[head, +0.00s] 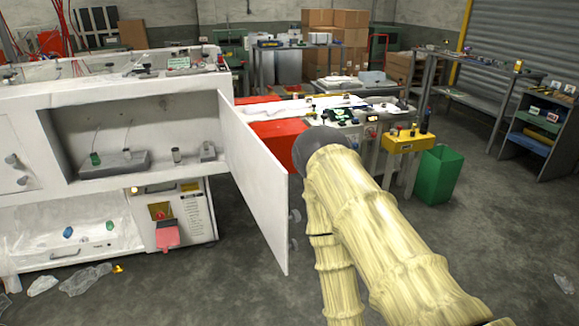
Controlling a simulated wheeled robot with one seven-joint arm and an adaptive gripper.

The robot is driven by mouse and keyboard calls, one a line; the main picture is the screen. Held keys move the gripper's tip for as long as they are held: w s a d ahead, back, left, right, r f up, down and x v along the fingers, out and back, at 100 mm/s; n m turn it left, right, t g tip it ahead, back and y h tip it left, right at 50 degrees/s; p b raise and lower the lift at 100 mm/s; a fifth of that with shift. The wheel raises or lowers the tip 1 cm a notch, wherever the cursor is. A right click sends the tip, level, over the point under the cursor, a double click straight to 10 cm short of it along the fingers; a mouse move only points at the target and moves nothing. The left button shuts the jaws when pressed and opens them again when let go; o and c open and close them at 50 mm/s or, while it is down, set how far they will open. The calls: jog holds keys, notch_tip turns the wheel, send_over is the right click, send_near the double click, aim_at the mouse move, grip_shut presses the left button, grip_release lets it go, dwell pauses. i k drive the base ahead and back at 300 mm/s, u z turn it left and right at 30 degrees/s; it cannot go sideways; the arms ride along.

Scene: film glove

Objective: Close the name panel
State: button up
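The panel (256,178) is a flat white door on the long white machine (100,205). It stands open, swung out toward me from the right end of an open recess (130,125). Two grey knobs (294,215) stick out near its free edge. My arm, in a pale yellow ribbed cover, reaches in from the lower right to a dark rounded joint just right of the panel's upper free edge. My gripper is not visible. I cannot tell whether any part of my arm touches the panel.
A red box (275,145) and a worktable stand behind the panel. A yellow box (408,141) and green bin (439,172) stand to the right. Crumpled plastic (86,279) lies at lower left. The right floor is mostly clear.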

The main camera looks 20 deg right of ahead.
aim_at(262, 180)
jog(key=z, duration=1.15)
jog(key=i, duration=1.9)
jog(key=u, duration=1.65)
